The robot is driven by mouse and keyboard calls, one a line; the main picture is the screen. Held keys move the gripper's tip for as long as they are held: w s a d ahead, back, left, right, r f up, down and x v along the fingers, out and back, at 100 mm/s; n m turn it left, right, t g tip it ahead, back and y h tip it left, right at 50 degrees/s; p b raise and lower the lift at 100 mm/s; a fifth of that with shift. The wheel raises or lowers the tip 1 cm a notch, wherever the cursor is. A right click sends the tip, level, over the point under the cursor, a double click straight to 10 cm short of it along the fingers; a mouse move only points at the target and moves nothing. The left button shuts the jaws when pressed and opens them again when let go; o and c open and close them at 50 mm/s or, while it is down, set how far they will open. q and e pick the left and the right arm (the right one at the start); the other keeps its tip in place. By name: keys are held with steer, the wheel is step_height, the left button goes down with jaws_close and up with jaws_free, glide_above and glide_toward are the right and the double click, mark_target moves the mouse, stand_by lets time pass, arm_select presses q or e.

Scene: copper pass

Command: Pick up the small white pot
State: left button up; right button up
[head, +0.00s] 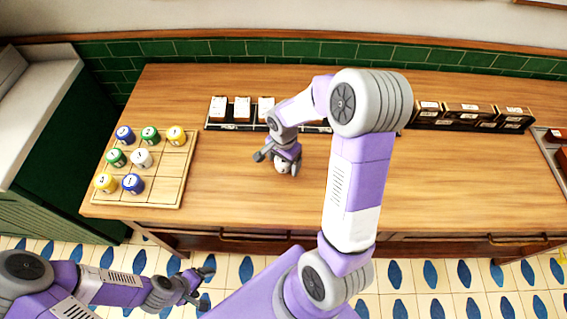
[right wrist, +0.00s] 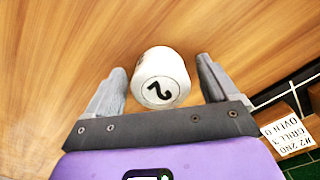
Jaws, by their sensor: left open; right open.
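A small white pot (head: 283,167) marked 2 stands on the wooden counter, partly hidden under my right gripper (head: 277,163). In the right wrist view the white pot (right wrist: 160,72) sits between the two open fingers of my right gripper (right wrist: 161,72), with a visible gap on each side. Another white pot (head: 142,158) stands on the wooden grid board (head: 172,187) at the left. My left gripper (head: 205,288) is open and empty, low at the lower left, over the tiled floor and away from the counter.
Blue, green and yellow pots (head: 125,135) stand on the board, whose right side has free cells. A dark rack with white-labelled boxes (head: 242,109) runs along the back. More dark boxes (head: 470,115) stand at the back right. The counter's right half is mostly clear.

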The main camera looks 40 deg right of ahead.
steer(key=shift+f, duration=0.1)
steer(key=c, duration=1.2)
